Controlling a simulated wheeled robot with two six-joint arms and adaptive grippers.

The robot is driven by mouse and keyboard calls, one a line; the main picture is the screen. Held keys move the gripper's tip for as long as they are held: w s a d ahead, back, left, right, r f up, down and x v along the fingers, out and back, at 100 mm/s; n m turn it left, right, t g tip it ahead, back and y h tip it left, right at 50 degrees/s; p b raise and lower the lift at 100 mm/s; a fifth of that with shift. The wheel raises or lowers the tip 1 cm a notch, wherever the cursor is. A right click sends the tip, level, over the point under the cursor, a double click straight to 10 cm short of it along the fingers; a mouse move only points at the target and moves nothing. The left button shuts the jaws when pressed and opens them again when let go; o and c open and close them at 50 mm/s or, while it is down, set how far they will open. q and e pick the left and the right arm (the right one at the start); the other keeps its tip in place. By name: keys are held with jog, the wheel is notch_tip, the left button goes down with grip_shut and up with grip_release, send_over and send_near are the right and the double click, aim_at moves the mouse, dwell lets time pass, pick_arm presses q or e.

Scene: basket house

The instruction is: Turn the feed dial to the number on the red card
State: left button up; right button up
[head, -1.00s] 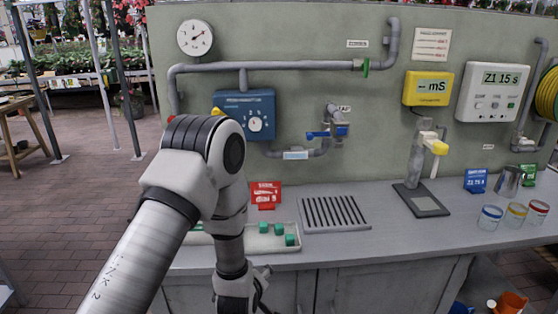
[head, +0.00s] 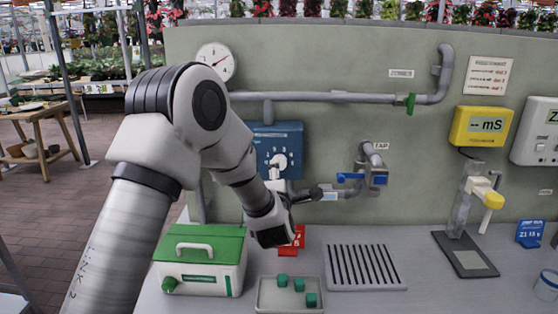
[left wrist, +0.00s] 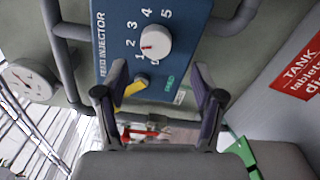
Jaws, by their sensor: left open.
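The blue feed injector box (head: 262,140) is on the grey-green wall in the head view, partly hidden by my left arm. Its white dial (left wrist: 156,42) shows large in the left wrist view. The dial has a short red mark on its left side, and numbers up to 5 around it; the exact setting is hard to tell. My left gripper (left wrist: 159,68) is open and empty, its fingers apart just short of the dial. My right gripper is out of view.
A yellow lever (left wrist: 135,86) sits beside the dial. On the counter are a green-lidded box (head: 205,250), a tray with green cubes (head: 290,306) and a drain grate (head: 362,266). A blue-handled tap (head: 350,177) sticks out right of the injector.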

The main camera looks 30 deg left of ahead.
pick_arm(q)
jog(key=p+x, duration=0.2)
jog(key=x, duration=0.4)
jog(key=shift+w+r, duration=0.15)
jog(key=shift+w, duration=0.05)
jog(key=shift+s+d+r, duration=0.15)
jog(key=shift+s, duration=0.05)
jog(key=shift+c, duration=0.4)
jog(key=shift+d+r, duration=0.1)
jog(key=shift+r, duration=0.05)
jog(key=c, duration=1.1)
